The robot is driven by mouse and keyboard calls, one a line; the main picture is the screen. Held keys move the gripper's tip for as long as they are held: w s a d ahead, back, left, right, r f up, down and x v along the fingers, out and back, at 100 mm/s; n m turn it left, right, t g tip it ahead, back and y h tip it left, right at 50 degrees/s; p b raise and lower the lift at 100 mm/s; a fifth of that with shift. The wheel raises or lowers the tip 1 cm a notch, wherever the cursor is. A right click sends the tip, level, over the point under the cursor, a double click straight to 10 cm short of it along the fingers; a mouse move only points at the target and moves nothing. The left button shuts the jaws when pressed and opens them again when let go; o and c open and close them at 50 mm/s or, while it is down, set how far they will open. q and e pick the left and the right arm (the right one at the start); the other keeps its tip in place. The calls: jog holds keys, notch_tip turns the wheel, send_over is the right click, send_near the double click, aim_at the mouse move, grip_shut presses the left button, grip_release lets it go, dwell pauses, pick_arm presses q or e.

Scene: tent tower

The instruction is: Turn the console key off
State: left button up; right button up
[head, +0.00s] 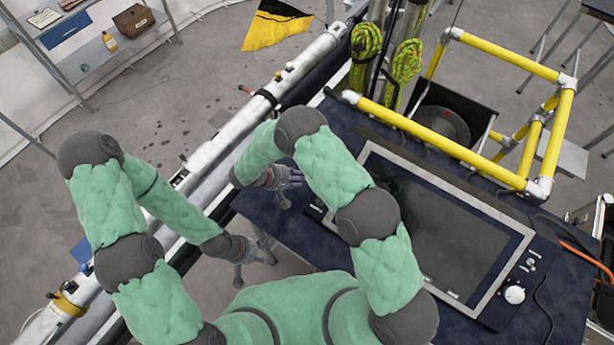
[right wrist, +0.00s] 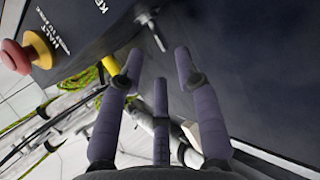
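In the right wrist view, a metal key switch (right wrist: 150,22) with a thin key-like part sits on a dark console box (right wrist: 80,40), beside a partly cut-off "KEY" label. A red mushroom button (right wrist: 16,57) stands left of it by a "HALT" label. My right gripper (right wrist: 160,66) is open, its fingers apart and empty, with the key switch just beyond the fingertips and not touching. In the head view my right gripper (head: 288,180) is over the table's left end; the key is not discernible there. My left gripper (head: 258,262) is open and empty, off the table edge.
A large framed screen (head: 440,225) with a white knob (head: 515,294) lies on the dark table (head: 570,270). A yellow pipe frame (head: 450,145) and green ropes (head: 407,60) stand behind. White poles (head: 215,145) run along the left.

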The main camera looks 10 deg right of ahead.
jog(key=x, duration=0.3)
jog(key=shift+s+d+f+p, duration=0.1)
jog(key=shift+d+p, duration=0.05)
jog(key=shift+p, duration=0.15)
jog(key=shift+d+f, duration=0.25)
jog(key=shift+f, duration=0.05)
grip_shut()
